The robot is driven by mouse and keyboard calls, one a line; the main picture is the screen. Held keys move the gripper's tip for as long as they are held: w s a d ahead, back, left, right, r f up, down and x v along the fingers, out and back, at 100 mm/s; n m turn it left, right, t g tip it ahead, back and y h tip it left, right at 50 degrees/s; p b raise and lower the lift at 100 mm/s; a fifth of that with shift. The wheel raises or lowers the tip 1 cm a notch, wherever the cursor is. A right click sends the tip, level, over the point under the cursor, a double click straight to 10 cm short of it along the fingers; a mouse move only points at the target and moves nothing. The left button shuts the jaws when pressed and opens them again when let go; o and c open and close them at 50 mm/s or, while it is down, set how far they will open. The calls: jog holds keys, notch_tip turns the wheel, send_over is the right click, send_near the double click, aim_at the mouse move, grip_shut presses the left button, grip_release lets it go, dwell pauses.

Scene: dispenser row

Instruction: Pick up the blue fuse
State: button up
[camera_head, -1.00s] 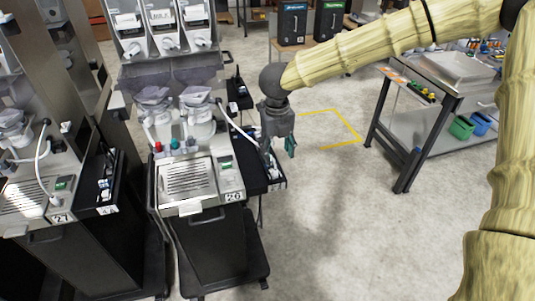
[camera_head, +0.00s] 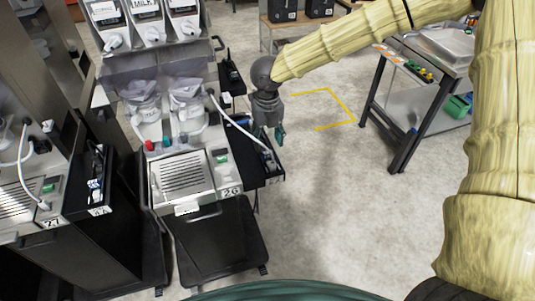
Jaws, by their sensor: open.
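My gripper (camera_head: 268,131) hangs pointing down beside the right side of the dispenser numbered 20. It is open, and I see nothing held in it. It is over or just behind the black side shelf (camera_head: 263,178) of that dispenser; the exact height gap cannot be told. Small items lie on this shelf, including a white and grey piece (camera_head: 268,160) near its front end. A small dark blue spot (camera_head: 243,121) shows toward its back. I cannot tell whether this is the blue fuse; no fuse is clear at this size.
Dispenser 20 (camera_head: 183,176) has red, teal and blue knobs on its front. A metal workbench (camera_head: 405,145) stands at the right. The floor between (camera_head: 320,190) is clear.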

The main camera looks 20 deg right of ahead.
aim_at(268, 152)
jog(key=shift+s+f, duration=0.15)
jog(key=shift+s+f+p, duration=0.15)
jog(key=shift+f+p, duration=1)
jog(key=shift+f, duration=1.1)
jog(key=c, duration=0.8)
